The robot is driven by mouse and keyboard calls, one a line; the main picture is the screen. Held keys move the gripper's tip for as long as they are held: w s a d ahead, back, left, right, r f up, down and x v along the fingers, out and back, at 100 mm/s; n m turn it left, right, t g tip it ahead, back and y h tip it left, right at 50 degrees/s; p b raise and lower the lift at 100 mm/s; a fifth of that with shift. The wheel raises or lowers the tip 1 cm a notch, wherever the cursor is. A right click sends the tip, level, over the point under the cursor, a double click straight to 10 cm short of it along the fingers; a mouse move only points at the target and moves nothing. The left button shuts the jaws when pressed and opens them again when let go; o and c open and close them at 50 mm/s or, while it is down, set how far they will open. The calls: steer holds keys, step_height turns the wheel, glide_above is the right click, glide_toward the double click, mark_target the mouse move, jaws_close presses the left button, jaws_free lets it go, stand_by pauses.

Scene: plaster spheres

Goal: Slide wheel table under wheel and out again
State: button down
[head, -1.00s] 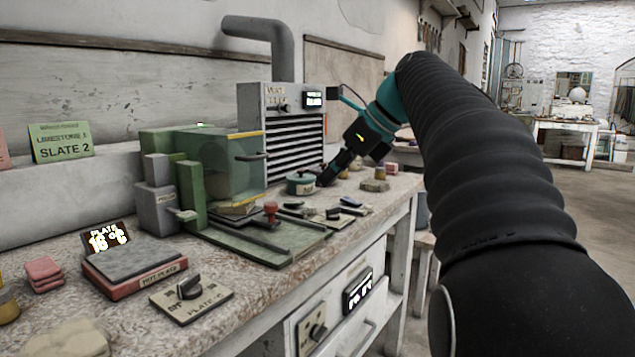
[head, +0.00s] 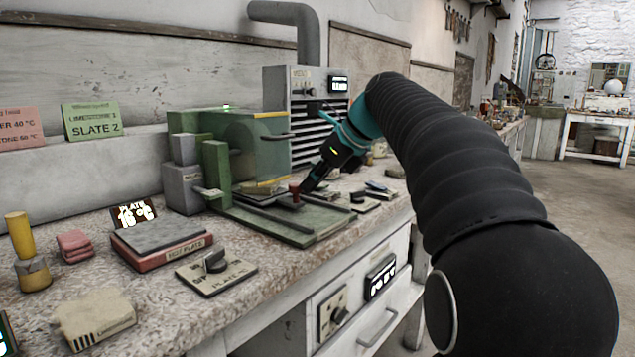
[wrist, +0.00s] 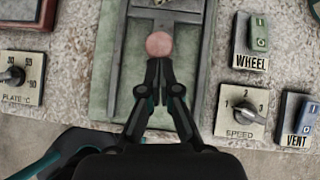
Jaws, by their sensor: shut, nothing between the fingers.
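The wheel machine is green, with a clear-sided guard (head: 262,148) on a green base (head: 300,235). The wheel table is a dark grey slide between rails (wrist: 190,45) on the base. A red knob (head: 295,188) stands at its front; it also shows as a round pink top in the wrist view (wrist: 159,43). My gripper (wrist: 160,66) is shut and empty, pointing down just in front of the knob, fingertips close to it. Whether they touch cannot be told.
Right of the base are a WHEEL switch (wrist: 258,40), a SPEED dial (wrist: 242,110) and a VENT switch (wrist: 297,118). Left are a hot plate (head: 160,245) and a plate dial (head: 215,268). A slatted vent cabinet (head: 305,85) stands behind. The bench front edge is clear.

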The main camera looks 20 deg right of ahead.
mark_target(299, 184)
steer(key=shift+w+a+r+p, duration=0.1)
steer(key=shift+w+r+p, duration=0.05)
steer(key=shift+p, duration=0.15)
steer(key=w+a+p, duration=0.1)
steer(key=w+p, duration=0.1)
steer(key=shift+w+a+r+p, duration=0.1)
steer(key=shift+w+a+p, duration=0.15)
steer(key=shift+a+p, duration=0.15)
steer(key=shift+w+a+f, duration=0.2)
steer(key=shift+w, duration=0.15)
steer(key=s+d, duration=0.1)
steer(key=s+d+r+p, duration=0.1)
steer(key=s+d, duration=0.1)
steer(key=shift+s+d+r+p, duration=0.2)
steer(key=shift+s+d+p, duration=0.1)
steer(key=v, duration=0.8)
steer(key=shift+r, duration=0.4)
steer(key=shift+s, duration=0.15)
stand_by(2.8)
